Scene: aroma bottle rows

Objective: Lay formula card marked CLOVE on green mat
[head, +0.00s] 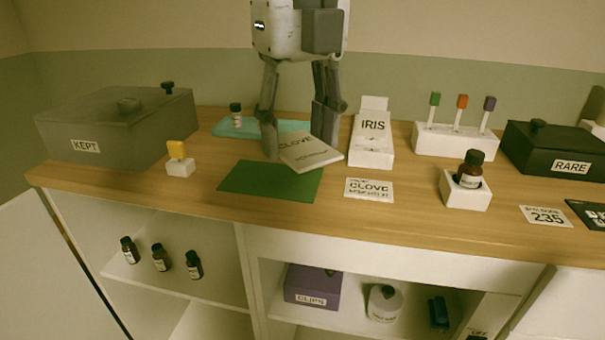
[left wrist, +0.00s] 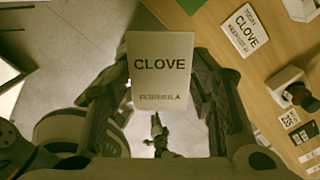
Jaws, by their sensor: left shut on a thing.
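My left gripper (head: 299,146) is shut on the white formula card (head: 308,153) marked CLOVE. In the head view the card is tilted and overlaps the back right of the green mat (head: 262,183); whether it touches the mat is unclear. In the left wrist view the card (left wrist: 160,72) sits between the fingers, with CLOVE and FORMULA readable. The green mat lies bare on the counter. Another white card marked CLOVE (head: 369,190) lies right of the mat; it also shows in the left wrist view (left wrist: 243,31).
A white box marked IRIS (head: 372,146) stands right behind the mat. A teal tray (head: 228,127) with a bottle is behind it. A yellow-topped white block (head: 180,167) stands left. A bottle in a white holder (head: 466,190) stands right. Bare wood fronts the mat.

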